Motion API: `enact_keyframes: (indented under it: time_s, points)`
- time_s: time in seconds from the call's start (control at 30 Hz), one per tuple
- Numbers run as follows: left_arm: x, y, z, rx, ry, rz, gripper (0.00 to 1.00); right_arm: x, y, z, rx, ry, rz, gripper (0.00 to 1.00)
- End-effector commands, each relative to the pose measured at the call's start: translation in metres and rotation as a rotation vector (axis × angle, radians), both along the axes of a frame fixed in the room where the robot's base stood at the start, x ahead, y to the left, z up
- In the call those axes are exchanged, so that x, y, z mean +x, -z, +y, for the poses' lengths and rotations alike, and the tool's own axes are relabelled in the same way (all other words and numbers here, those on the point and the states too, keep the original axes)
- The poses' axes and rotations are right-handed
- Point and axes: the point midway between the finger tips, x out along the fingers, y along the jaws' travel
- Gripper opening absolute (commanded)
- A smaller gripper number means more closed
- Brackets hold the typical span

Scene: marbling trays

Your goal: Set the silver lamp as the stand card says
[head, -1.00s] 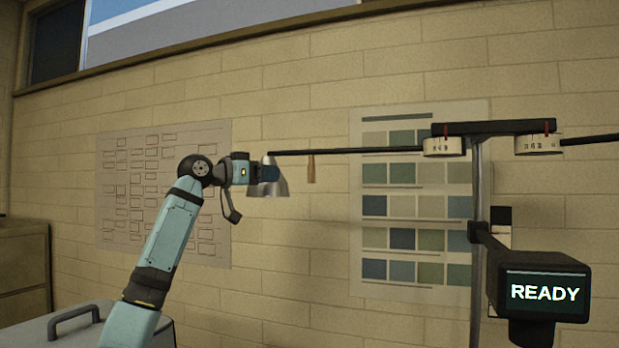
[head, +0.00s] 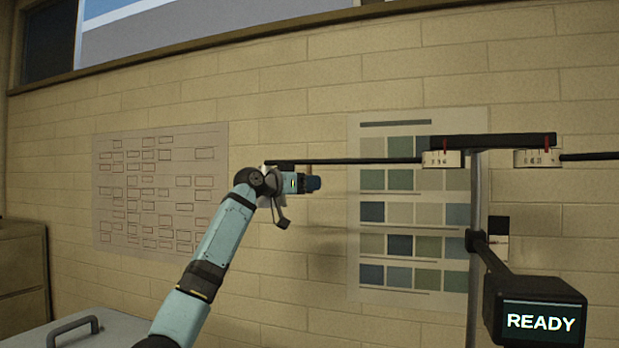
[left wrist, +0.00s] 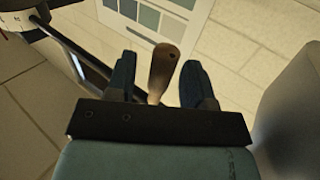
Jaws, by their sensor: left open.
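The silver lamp (head: 268,200) hangs at the left end of a thin dark rod (head: 350,161), mostly hidden behind my left arm in the head view. A wooden handle (left wrist: 163,70) stands between my left gripper's fingers in the left wrist view; my gripper hides it in the head view. My left gripper (head: 314,184) is open, with its fingers on either side of the handle (left wrist: 160,82). I see a gap to the right finger; contact on the left is unclear. My right gripper is out of view. I cannot make out a readable stand card.
The metal stand (head: 477,200) carries a dark crossbar (head: 495,141) with a left dial (head: 443,159) and a right dial (head: 537,158), too small to read. A screen (head: 541,321) reads READY. A colour chart (head: 400,122) hangs on the brick wall behind.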

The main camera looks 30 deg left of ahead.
Motion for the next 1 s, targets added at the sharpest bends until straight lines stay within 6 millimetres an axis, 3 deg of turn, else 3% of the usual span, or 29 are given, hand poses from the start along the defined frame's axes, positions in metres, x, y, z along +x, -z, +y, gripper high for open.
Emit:
enact_keyframes:
  time_s: [0.4, 0.6, 0.87, 1.0]
  points:
    - [0.008, 0.0, -0.003, 0.001, 0.0, 0.0, 0.46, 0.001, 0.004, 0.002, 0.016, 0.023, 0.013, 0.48]
    - [0.008, 0.0, -0.003, 0.001, 0.0, 0.0, 0.0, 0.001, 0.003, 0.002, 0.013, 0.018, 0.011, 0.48]
    - [0.005, 0.001, -0.004, 0.0, -0.008, 0.0, 0.0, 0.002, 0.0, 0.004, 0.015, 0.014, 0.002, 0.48]
    - [-0.007, 0.003, -0.007, 0.004, -0.041, -0.003, 0.0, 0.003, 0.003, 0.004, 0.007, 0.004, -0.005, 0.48]
